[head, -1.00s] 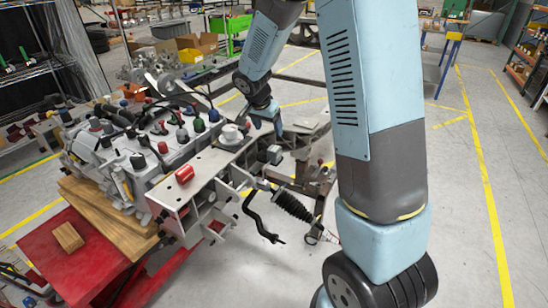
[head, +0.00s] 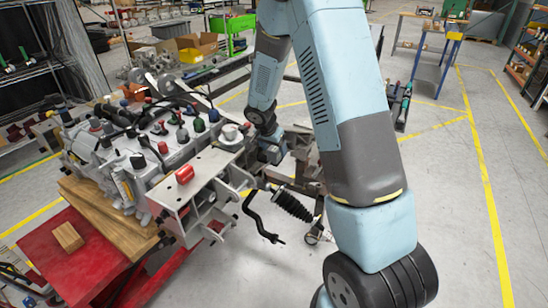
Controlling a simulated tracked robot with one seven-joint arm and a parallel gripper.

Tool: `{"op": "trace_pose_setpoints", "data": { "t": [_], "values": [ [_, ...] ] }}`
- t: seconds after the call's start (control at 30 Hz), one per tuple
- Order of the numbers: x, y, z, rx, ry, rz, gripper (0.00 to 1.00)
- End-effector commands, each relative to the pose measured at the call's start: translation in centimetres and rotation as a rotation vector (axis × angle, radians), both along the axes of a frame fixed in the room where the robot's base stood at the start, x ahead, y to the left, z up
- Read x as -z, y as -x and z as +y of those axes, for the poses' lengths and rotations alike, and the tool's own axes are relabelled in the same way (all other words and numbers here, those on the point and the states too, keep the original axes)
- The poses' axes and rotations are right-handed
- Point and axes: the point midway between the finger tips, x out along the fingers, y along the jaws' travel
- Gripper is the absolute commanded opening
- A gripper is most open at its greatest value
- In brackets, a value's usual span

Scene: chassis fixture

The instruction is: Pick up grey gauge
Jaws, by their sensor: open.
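Several small knob-topped gauges in dark, red, green and blue stand on the engine block in the head view. A pale grey-white round piece with a small knob (head: 230,132) sits on the bracket plate at the block's right end; it may be the grey gauge, but I cannot tell for sure. A dark grey knobbed piece (head: 182,134) stands to its left among the others. My gripper (head: 272,152) is low at the right of the bracket, to the right of the pale piece and apart from it. It is open; its fingertips are small and hard to make out.
The engine block (head: 130,190) rests on wooden boards (head: 105,220) over a red stand (head: 60,260). A red cylinder (head: 184,174) lies on the bracket plate. A black coil strut (head: 292,205) and bent bar hang at its right.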

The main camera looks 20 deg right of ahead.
Motion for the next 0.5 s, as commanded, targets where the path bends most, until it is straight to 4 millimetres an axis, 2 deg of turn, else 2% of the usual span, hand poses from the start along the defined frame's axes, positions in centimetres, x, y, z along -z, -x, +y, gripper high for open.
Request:
{"op": "trace_pose_setpoints", "data": {
  "t": [0.13,0.4,0.5],
  "values": [
    [1.04,-0.31,-0.30,0.000,-0.001,-0.001,0.74],
    [1.18,-0.36,-0.34,0.000,-0.001,-0.001,0.74],
    [1.16,-0.36,-0.34,0.000,-0.001,-0.001,0.65]
  ]
}}
